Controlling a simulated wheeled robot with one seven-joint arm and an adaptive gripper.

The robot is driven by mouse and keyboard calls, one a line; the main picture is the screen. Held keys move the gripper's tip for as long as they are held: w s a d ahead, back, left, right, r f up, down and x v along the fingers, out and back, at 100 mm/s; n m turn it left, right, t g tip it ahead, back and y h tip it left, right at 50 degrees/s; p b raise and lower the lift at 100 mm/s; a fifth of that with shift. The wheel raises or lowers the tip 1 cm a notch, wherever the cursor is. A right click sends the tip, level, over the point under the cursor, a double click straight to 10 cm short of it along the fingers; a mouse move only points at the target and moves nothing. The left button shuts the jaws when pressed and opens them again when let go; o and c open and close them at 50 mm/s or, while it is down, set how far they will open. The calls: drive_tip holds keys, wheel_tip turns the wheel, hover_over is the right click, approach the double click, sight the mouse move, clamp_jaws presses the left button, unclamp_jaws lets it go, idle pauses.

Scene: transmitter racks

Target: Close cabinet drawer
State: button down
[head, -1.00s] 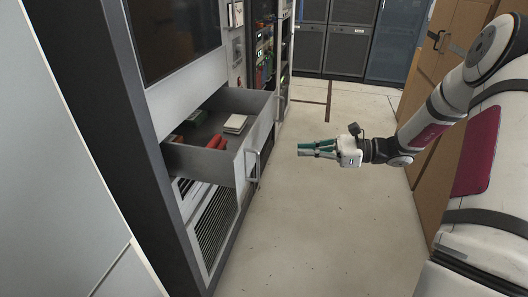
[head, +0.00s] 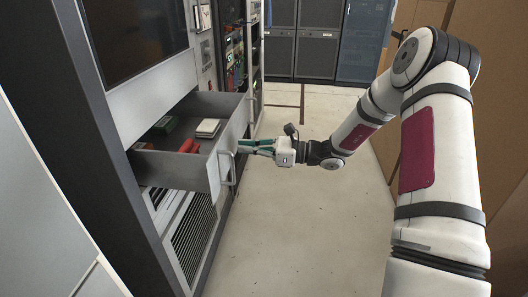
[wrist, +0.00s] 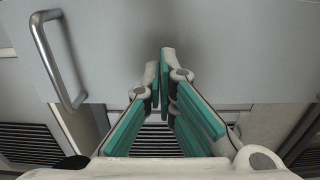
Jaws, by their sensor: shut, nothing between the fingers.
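The cabinet drawer (head: 190,140) is pulled out from the rack on the left in the head view. Its front panel (wrist: 215,50) fills the upper part of the wrist view, with the metal handle (wrist: 58,62) at the left. The handle also shows in the head view (head: 229,169). My gripper (head: 243,146) is shut and empty, pointing left at the drawer front near the handle. In the wrist view the teal fingertips (wrist: 161,75) are together, to the right of the handle. I cannot tell whether they touch the panel.
Inside the drawer lie red items (head: 188,146), a green box (head: 165,125) and a light notepad (head: 208,128). A vented panel (head: 195,236) sits below the drawer. Dark cabinets (head: 318,45) stand at the back. The floor (head: 290,225) in the aisle is clear.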

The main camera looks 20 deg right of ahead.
sight(230, 146)
drive_tip(key=shift+x, duration=1.05)
drive_tip(key=shift+w+a, duration=0.3)
drive_tip(key=shift+a, duration=0.35)
drive_tip(key=x, duration=1.9)
drive_tip(key=shift+w+a, duration=0.35)
drive_tip(key=shift+a, duration=0.1)
drive_tip(key=shift+a+r, duration=0.1)
drive_tip(key=shift+r, duration=0.05)
